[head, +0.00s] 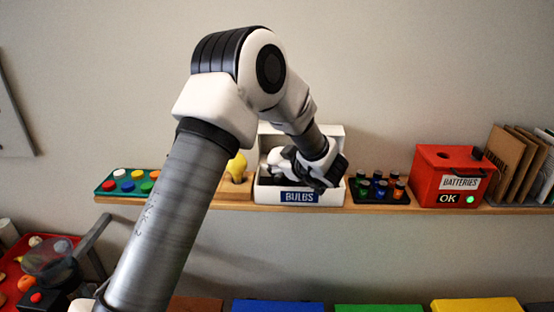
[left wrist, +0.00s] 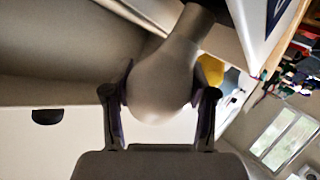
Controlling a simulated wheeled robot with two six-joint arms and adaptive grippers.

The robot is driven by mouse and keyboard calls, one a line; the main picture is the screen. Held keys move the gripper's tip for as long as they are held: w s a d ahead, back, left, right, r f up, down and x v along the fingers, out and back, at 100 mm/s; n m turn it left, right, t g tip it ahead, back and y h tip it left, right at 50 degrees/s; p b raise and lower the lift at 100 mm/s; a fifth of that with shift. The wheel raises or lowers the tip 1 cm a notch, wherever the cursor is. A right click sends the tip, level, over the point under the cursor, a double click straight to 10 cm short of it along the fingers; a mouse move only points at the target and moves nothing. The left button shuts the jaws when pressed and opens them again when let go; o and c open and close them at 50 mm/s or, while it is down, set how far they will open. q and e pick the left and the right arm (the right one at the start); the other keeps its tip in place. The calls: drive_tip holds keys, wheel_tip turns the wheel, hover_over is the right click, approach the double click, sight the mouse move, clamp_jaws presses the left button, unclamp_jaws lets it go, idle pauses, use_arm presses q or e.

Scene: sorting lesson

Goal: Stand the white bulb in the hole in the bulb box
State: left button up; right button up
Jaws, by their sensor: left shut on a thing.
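The bulb box (head: 334,197) is a white open box with a blue BULBS label, standing on the wooden shelf in the head view. My left gripper (head: 322,177) is at the box opening and covers much of its inside. In the left wrist view, my left gripper (left wrist: 160,108) is shut on the white bulb (left wrist: 163,82), one finger on each side of its round glass. The bulb's narrow neck points up and slightly right in that view. The hole and its contact with the bulb cannot be made out. My right gripper is not in view.
A yellow bulb (head: 236,166) stands on a wooden block left of the box. A rack of small batteries (head: 378,188) and a red battery box (head: 446,176) stand to the right. A green tray with coloured knobs (head: 127,182) is at far left.

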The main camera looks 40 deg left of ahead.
use_arm(q)
drive_tip(key=shift+f+b, duration=0.85)
drive_tip(key=shift+f, duration=0.6)
idle(2.5)
drive_tip(key=shift+p, duration=0.35)
idle(1.6)
idle(0.4)
drive_tip(key=o, duration=0.5)
drive_tip(key=shift+c, duration=0.2)
drive_tip(key=o, duration=0.5)
drive_tip(key=shift+o, duration=0.2)
